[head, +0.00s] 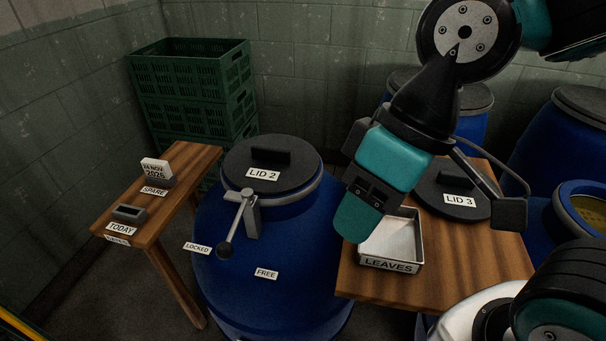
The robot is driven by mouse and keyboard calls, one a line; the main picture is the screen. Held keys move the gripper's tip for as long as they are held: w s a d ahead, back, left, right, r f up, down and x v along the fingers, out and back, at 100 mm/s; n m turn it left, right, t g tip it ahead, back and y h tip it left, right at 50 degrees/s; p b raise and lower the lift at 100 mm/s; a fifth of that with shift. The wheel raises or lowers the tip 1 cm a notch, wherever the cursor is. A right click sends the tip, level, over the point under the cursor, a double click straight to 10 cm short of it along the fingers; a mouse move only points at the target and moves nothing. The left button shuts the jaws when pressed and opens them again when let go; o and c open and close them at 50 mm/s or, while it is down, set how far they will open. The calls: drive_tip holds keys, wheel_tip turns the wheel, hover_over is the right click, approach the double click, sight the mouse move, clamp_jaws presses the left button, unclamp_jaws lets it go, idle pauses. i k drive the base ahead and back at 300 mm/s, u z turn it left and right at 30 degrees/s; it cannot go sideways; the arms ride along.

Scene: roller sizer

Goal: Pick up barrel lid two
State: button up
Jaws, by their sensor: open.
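Barrel lid two (243,160) is a round dark lid with a black bar handle and a white "LID 2" label. It sits on the blue barrel (290,235) at the centre, inside a grey rim ring. A grey lever (237,225) with a dark knob is on the barrel's front. Its knob points down-left, beside the "LOCKED" label (197,248) and away from the "FREE" label (266,274). My gripper (362,210), teal and black, is open and to the right of lid two, apart from it. Its fingertips are hard to make out.
A wooden table at right (370,283) holds a "LEAVES" tray (392,265) and a dark "LID 3" lid (450,207). A small table at left (195,160) holds date blocks. Green crates (190,65) stand behind. More blue barrels (520,150) stand at right.

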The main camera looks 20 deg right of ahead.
sight(270, 165)
drive_tip(key=k, duration=1.25)
drive_tip(key=u, duration=0.75)
drive_tip(key=i, duration=1.9)
drive_tip(key=z, duration=0.65)
